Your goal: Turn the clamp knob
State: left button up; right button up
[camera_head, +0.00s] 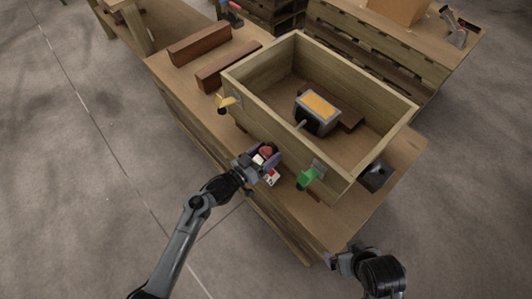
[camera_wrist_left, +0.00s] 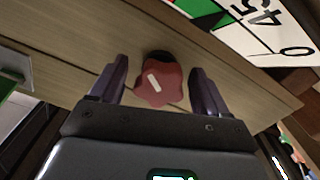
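The red lobed clamp knob (camera_head: 266,152) is on the front wall of the wooden box; a white stripe marks it in the left wrist view (camera_wrist_left: 160,86). My left gripper (camera_head: 264,158) is at the knob with its two purple fingers open. In the left wrist view the gripper (camera_wrist_left: 159,88) has a finger on either side of the knob, with a visible gap on both sides. A white dial plate (camera_wrist_left: 265,28) with green and black parts and the numbers 45 and 0 is beside the knob. My right gripper (camera_head: 338,262) is low at the right; its fingers are unclear.
The open wooden box (camera_head: 372,148) stands on a wooden table and holds a grey device with an orange top (camera_head: 320,104). A yellow clamp (camera_head: 224,102) and a green clamp (camera_head: 308,178) stick out from its front. Two brown blocks (camera_head: 228,64) lie behind left.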

pick_arm(q)
jog(key=shift+a, duration=0.1)
jog(key=c, duration=1)
jog(key=shift+f, duration=0.1)
jog(key=shift+m, duration=0.7)
jog(key=o, duration=0.7)
jog(key=shift+f, duration=0.15)
jog(key=o, duration=0.3)
jog(key=shift+r, duration=0.2)
